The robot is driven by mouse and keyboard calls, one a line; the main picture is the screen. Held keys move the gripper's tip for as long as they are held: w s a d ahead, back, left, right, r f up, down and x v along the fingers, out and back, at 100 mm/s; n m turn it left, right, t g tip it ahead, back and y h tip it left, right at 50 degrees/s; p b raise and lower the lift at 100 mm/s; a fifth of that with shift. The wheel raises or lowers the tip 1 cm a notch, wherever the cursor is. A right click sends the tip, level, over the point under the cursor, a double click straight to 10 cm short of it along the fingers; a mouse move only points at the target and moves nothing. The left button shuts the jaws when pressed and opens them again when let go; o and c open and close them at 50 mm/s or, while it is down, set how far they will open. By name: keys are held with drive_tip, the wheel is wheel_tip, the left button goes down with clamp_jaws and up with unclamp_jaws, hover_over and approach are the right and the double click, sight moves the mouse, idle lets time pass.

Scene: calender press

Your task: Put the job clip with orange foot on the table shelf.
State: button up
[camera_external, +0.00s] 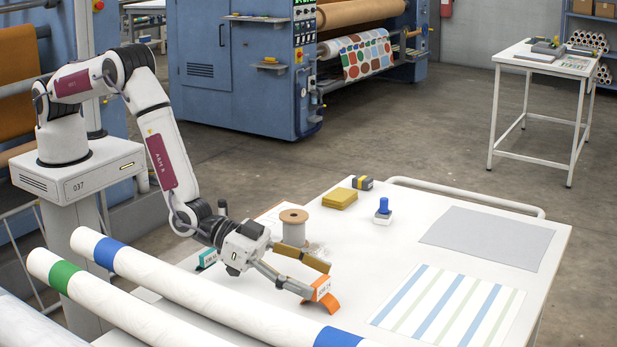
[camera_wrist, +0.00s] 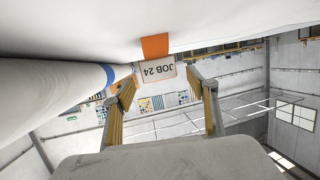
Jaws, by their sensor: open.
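The job clip with the orange foot (camera_external: 331,303) stands on the white table (camera_external: 400,258) near its front edge, beside the long rolls. In the wrist view its label (camera_wrist: 157,71) reads "JOB 24" upside down, with the orange foot (camera_wrist: 155,46) against the table top. My gripper (camera_external: 320,280) is open and low at the clip, fingers angled down towards it. In the wrist view the clip shows between the two fingertips (camera_wrist: 163,79); I cannot tell whether either finger touches it. I cannot make out which surface is the table shelf.
White rolls (camera_external: 190,283) lie along the front left. A yellow block (camera_external: 340,198), blue stamp (camera_external: 383,211), grey sheet (camera_external: 490,236) and striped sheet (camera_external: 446,307) are on the table.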

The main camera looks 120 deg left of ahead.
drive_tip(key=shift+w+a+f, duration=0.1)
drive_tip(key=shift+w+f, duration=0.05)
drive_tip(key=shift+w, duration=0.25)
drive_tip(key=c, duration=1.1)
wheel_tip(320, 180, up, 10)
idle(0.6)
idle(0.5)
